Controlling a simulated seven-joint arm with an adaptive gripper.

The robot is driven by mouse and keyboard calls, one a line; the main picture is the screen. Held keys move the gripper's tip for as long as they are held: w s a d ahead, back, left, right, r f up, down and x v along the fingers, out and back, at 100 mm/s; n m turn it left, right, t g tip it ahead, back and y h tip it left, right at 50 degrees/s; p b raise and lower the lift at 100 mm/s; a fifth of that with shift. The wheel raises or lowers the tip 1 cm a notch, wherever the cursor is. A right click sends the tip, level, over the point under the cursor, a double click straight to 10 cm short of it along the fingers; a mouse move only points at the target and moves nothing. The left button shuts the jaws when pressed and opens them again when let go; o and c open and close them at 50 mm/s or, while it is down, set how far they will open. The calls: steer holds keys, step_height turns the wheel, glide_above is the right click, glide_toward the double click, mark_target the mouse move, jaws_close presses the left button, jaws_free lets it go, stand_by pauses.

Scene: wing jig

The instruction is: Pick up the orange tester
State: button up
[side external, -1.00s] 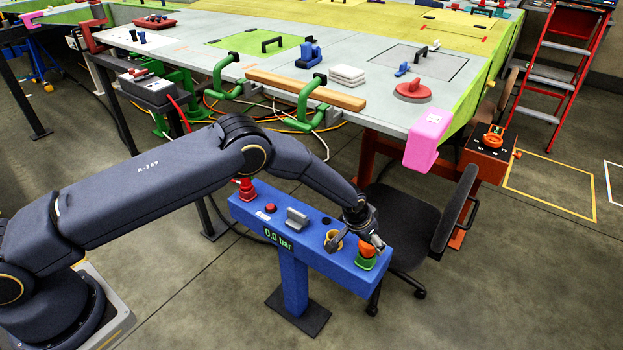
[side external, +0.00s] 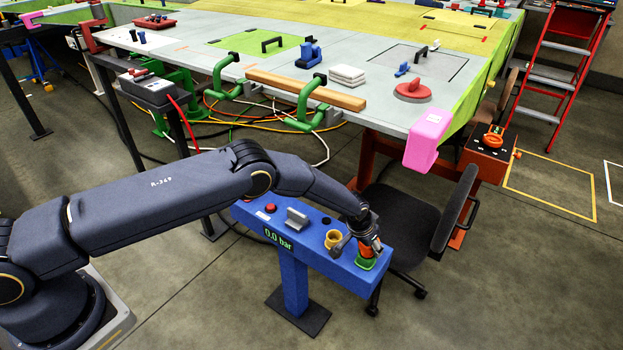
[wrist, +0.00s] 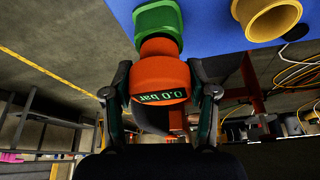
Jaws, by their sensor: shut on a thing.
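The orange tester (wrist: 160,80) has a round body with a dark display reading 0.0 bar. In the side external view the tester (side external: 367,250) sits at the right end of the blue stand, in a green holder (side external: 366,264). The green holder (wrist: 158,20) also shows at the top of the wrist view, against the tester's narrower end. My gripper (wrist: 162,88) is shut on the tester, with one finger on each side of its body. In the side external view my gripper (side external: 368,243) covers part of the tester.
A yellow cup-shaped holder (side external: 333,239) stands left of the tester on the blue stand (side external: 300,244). A grey bracket (side external: 296,219) is farther left. A black chair (side external: 410,225) stands close behind the stand. The workbench with a pink block (side external: 427,139) at its corner is beyond.

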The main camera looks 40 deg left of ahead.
steer(key=shift+c, duration=1.4)
steer(key=shift+r, duration=0.1)
steer(key=shift+w+r, duration=0.1)
steer(key=shift+r, duration=0.5)
steer(key=s+a+r, duration=0.4)
steer(key=s+r, duration=0.9)
steer(key=r, duration=0.1)
steer(key=shift+s+a+r, duration=0.2)
steer(key=shift+r, duration=0.15)
steer(key=shift+s, duration=0.1)
